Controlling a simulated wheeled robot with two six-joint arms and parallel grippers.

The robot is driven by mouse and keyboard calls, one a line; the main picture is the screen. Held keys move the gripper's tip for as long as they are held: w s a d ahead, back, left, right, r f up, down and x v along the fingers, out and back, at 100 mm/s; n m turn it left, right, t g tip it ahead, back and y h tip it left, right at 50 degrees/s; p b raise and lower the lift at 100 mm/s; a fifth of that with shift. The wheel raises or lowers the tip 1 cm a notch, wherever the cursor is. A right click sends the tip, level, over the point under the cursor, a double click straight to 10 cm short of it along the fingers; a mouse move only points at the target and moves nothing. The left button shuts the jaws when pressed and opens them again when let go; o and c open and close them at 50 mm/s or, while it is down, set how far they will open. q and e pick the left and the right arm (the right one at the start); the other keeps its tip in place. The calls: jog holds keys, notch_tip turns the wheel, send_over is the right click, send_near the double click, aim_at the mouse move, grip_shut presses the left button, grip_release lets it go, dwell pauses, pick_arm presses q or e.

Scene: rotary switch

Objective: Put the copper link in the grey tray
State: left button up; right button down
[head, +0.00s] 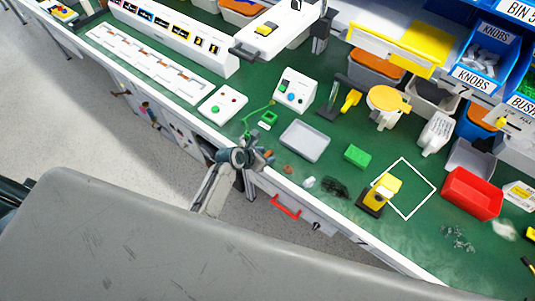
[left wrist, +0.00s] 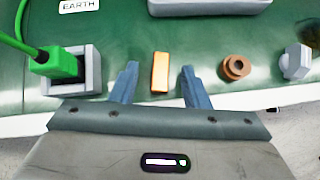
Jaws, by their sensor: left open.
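The copper link is a small orange-brown bar (left wrist: 160,72) standing out on the green mat in the left wrist view. It lies between the two blue-grey fingers of my left gripper (left wrist: 159,68), with a gap on each side. In the head view my left gripper (head: 261,158) is at the front edge of the bench, and the link (head: 268,153) shows only as a small spot beside it. The grey tray (head: 305,141) is empty, just beyond and right of the gripper. Its near edge (left wrist: 210,7) shows at the top of the left wrist view. My right gripper is not in view.
A brown round part (left wrist: 236,67) and a grey knob (left wrist: 297,60) lie right of the link. A green plug with a cable (left wrist: 62,66) sits in a grey socket on the left. A green block (head: 357,156) is right of the tray.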

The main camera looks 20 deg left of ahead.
pick_arm(q)
jog(key=shift+c, duration=0.4)
grip_shut()
jog(key=shift+r, duration=0.15)
